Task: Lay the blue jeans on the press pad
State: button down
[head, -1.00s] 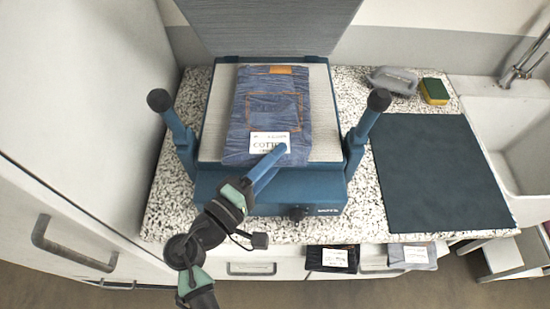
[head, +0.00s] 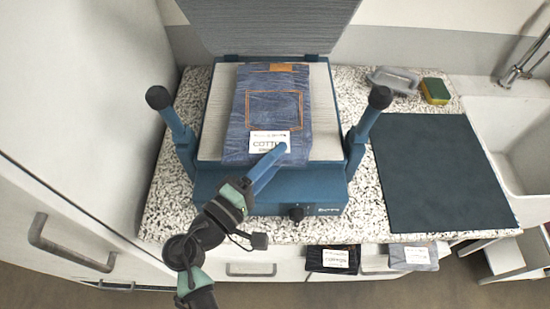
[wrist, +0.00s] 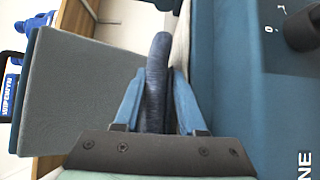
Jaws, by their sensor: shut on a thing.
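The blue jeans (head: 273,108), folded into a rectangle with an orange-stitched pocket, a brown patch and a white "COTTON" label, lie over the pale press pad (head: 325,125). The pad shows on both sides of them. The press lid (head: 265,25) stands open behind. My gripper (head: 281,149) is at the near edge of the jeans, over the label, and is shut on them. In the wrist view, the jeans' edge (wrist: 158,75) stands between my two blue fingers (wrist: 158,105). Whether the near edge is raised off the pad is hard to tell.
Two blue press arms with black knobs (head: 159,97) (head: 379,97) flank the pad. To the right are a dark mat (head: 440,170), a grey iron-like object (head: 393,80), a sponge (head: 435,91) and a sink (head: 520,140). Two labelled folded garments (head: 333,259) (head: 413,257) are at the counter's front.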

jog(key=shift+s+f, duration=0.2)
jog(key=shift+f, duration=0.8)
grip_release()
jog(key=shift+s+f, duration=0.25)
jog(key=shift+s, duration=0.55)
jog(key=s, duration=0.2)
jog(key=shift+s+r+p, duration=0.3)
jog(key=shift+p, duration=0.05)
jog(key=s+p, duration=0.1)
jog(key=s, duration=0.5)
jog(key=shift+s+r, duration=0.15)
jog(key=shift+s, duration=0.05)
